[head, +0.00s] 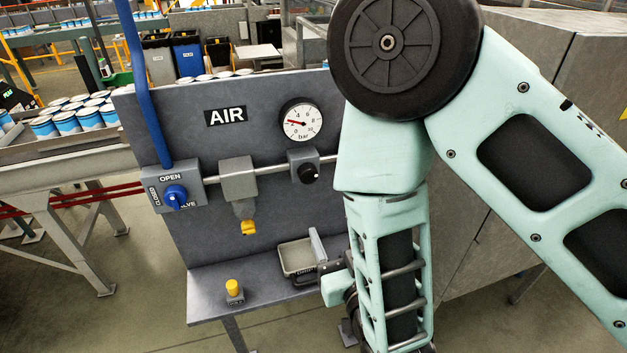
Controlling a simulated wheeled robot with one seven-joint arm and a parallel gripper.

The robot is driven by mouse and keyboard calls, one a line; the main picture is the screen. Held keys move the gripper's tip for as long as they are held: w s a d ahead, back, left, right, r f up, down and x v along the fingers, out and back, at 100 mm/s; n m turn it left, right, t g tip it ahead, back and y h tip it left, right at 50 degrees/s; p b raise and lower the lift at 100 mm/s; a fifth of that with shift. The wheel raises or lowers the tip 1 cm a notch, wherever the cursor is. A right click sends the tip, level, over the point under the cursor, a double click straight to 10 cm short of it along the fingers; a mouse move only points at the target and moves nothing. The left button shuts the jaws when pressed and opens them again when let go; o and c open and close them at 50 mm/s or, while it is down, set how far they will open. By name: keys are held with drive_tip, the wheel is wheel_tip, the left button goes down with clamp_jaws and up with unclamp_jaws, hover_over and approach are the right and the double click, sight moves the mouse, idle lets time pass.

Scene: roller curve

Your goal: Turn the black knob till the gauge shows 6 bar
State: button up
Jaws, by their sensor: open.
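The black knob (309,173) sits on a grey regulator block on the pipe, below and right of the gauge. The round white gauge (301,121) is at the upper right of the grey panel. Its red needle points left and slightly up, at the low end of the scale, below the 4; the exact value is too small to read. My gripper (317,272) is low in front of the panel, beside the grey tray and well below the knob. It is open, touches neither knob nor gauge, and is partly hidden by my arm.
A blue valve handle (175,197) is on the left box marked OPEN. A yellow-tipped filter (248,227) hangs from the pipe. A yellow button (233,288) and a grey tray (296,259) are on the shelf. Space before the panel is clear left of my arm.

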sight(310, 177)
drive_tip(key=w+b, duration=0.1)
drive_tip(key=b, duration=0.2)
drive_tip(key=w+b, duration=0.1)
drive_tip(key=b, duration=0.2)
drive_tip(key=w+a+b, duration=0.1)
drive_tip(key=b, duration=0.2)
drive_tip(key=shift+w+f+m+b, duration=0.3)
drive_tip(key=shift+f, duration=0.1)
drive_tip(key=b, duration=0.3)
drive_tip(key=shift+w+r, duration=0.15)
drive_tip(key=p+x, duration=0.1)
drive_tip(key=x, duration=0.2)
drive_tip(key=p+x, duration=0.1)
drive_tip(key=x, duration=0.2)
drive_tip(key=p+x, duration=0.1)
drive_tip(key=x, duration=0.3)
drive_tip(key=shift+r, duration=0.4)
drive_tip(key=shift+p+x, duration=0.4)
drive_tip(key=shift+x, duration=0.45)
drive_tip(key=shift+f, duration=0.15)
drive_tip(key=c, duration=1)
